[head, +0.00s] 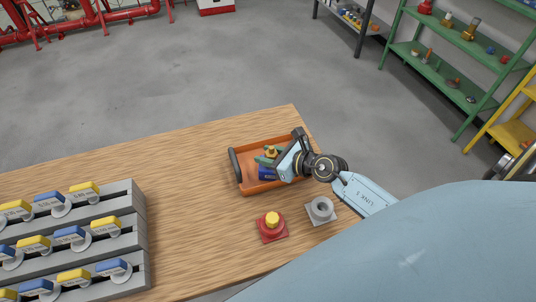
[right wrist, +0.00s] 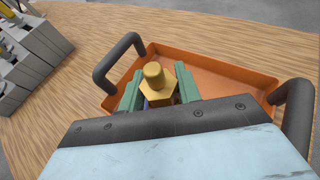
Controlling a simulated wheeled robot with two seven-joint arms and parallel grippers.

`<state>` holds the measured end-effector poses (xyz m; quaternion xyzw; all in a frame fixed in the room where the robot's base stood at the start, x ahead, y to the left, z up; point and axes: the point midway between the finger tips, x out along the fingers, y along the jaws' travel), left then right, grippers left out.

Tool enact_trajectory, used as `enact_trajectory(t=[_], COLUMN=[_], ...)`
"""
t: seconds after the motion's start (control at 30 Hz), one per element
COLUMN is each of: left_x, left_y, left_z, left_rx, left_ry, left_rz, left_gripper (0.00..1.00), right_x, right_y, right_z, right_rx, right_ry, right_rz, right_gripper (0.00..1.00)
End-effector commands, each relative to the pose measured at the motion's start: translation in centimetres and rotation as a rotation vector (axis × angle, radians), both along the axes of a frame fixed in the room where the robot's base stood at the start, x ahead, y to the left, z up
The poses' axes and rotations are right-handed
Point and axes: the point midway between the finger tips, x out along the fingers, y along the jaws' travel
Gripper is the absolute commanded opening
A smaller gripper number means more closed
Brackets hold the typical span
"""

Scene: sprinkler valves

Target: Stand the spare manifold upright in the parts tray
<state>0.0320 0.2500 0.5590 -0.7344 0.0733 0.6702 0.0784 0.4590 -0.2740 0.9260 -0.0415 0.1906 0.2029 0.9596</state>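The orange parts tray (head: 247,188) with dark handles stands on the wooden table and also shows in the right wrist view (right wrist: 222,70). The spare manifold, a blue body (head: 267,173) with a brass hex fitting on top, is in the tray; its fitting shows in the right wrist view (right wrist: 155,86). It looks roughly upright, but its base is hidden. My right gripper (head: 271,159) reaches into the tray from the right. Its green fingers (right wrist: 160,88) lie close against both sides of the manifold, with no clear gap. My left gripper is not in view.
A red flanged base with a yellow top (head: 272,226) and a grey ring fitting (head: 321,209) stand in front of the tray. A stepped grey rack (head: 128,230) with blue and yellow levers is at the left. The table between rack and tray is clear.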

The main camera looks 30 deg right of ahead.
Motion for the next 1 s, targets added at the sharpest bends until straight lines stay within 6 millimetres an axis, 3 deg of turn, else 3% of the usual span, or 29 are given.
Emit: enact_trajectory(t=[0.03,0.17,0.5,0.67,1.0], left_x=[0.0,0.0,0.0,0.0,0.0], left_y=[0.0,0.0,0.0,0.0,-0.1], left_z=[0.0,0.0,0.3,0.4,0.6], left_rx=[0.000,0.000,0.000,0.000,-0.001], left_ry=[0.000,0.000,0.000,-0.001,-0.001], left_rz=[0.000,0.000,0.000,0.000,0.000], left_gripper=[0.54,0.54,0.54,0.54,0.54], right_x=[0.0,0.0,0.0,-1.9,-7.6], right_y=[0.0,0.0,0.0,-0.9,-3.4], right_z=[0.0,0.0,0.4,1.0,3.5], right_rx=[0.000,0.000,0.000,-0.003,-0.003], right_ry=[0.000,0.000,0.000,0.003,0.003], right_rz=[0.000,0.000,0.000,-0.001,0.002], right_gripper=[0.40,0.55,0.55,0.55,0.55])
